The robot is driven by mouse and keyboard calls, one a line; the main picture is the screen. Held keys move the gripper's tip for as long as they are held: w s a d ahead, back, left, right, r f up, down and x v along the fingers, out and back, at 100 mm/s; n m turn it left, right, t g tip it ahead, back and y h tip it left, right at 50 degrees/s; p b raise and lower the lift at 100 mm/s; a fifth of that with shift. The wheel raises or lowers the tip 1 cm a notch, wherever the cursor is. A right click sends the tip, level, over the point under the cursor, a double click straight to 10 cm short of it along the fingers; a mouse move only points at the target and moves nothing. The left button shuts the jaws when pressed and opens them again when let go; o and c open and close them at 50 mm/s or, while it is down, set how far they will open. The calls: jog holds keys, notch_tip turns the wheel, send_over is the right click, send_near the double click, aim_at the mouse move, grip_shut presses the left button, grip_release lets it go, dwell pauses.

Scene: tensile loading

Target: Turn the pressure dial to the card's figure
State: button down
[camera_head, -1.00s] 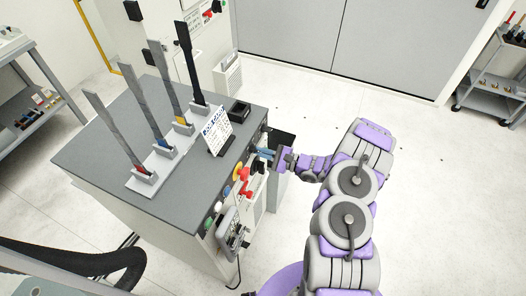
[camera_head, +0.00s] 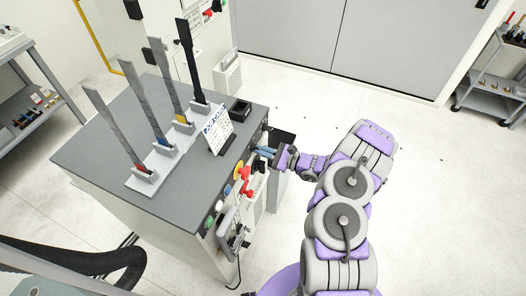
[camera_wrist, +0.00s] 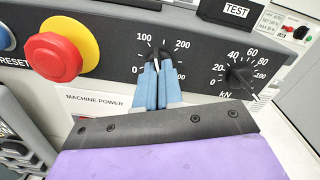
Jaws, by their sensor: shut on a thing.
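My gripper (camera_wrist: 157,72) has blue fingers shut on a dark dial knob (camera_wrist: 155,49) on the console's front panel. The scale around this knob shows 100, 200 and a 0 at lower left; its unit label is hidden behind my fingers. The knob points roughly upward, but its exact reading is hard to tell. In the head view my gripper (camera_head: 266,152) is at the panel's right part. The card (camera_head: 217,130) stands tilted on the console top with blue print too small to read.
A kN dial (camera_wrist: 239,74) sits right of the held knob. A red emergency button (camera_wrist: 53,57) on a yellow ring is to the left. The console top (camera_head: 85,150) carries a rack of several upright specimens (camera_head: 160,160) and a small black tray (camera_head: 240,109).

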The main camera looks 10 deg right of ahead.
jog(key=m, duration=1.2)
jog(key=shift+w+d+r+b, duration=0.1)
jog(key=shift+r+b, duration=0.05)
jog(key=shift+b, duration=0.15)
dwell(0.3)
jog(key=c, duration=1.3)
grip_release()
jog(key=p+v, duration=0.1)
jog(key=v, duration=1.6)
jog(key=shift+d+p, duration=0.2)
jog(key=shift+p, duration=0.15)
